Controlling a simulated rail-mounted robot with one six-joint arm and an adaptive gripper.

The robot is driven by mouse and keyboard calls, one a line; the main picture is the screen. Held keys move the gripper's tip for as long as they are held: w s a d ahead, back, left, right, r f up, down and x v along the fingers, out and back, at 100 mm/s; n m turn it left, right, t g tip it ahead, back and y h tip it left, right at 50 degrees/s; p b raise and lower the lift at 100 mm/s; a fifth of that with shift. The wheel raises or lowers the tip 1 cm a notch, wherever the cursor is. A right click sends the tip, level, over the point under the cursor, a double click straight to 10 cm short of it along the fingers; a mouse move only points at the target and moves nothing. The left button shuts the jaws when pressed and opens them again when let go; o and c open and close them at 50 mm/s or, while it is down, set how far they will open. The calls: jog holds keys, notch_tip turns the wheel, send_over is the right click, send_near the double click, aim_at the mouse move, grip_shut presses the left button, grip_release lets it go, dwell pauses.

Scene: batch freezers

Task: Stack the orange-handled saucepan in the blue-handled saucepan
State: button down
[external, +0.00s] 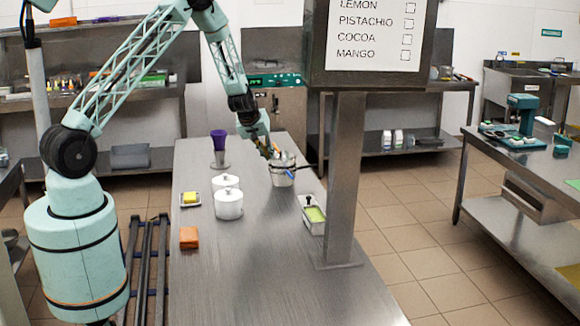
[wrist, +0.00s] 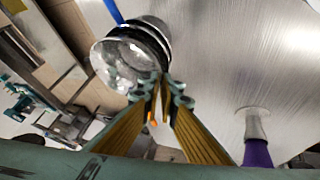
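The blue-handled saucepan (external: 283,180) stands on the steel table in the external view. Its blue handle (wrist: 113,11) shows at the top of the wrist view. The shiny orange-handled saucepan (wrist: 122,62) overlaps it in the wrist view, offset to the left. I cannot tell whether it rests inside or is held just above. My gripper (wrist: 164,84) has its fingertips close together at this pan's rim, with a bit of orange between the fingers. It appears shut on the handle, which the fingers mostly hide. In the external view my gripper (external: 268,148) is just behind and above the pans.
A purple-topped object (external: 219,145) stands behind on the left. Two white lidded pots (external: 229,205), a yellow block on a dish (external: 190,199) and an orange block (external: 189,237) are nearer. A tray with green contents (external: 313,217) is beside the post (external: 345,180). The table front is clear.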

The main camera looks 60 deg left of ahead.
jog(key=shift+f, duration=0.15)
jog(key=c, duration=2.9)
grip_release()
jog(key=shift+r, duration=0.25)
jog(key=shift+r+p, duration=0.55)
jog(key=shift+r, duration=0.05)
jog(key=shift+v, duration=5.8)
jog(key=shift+s, duration=0.1)
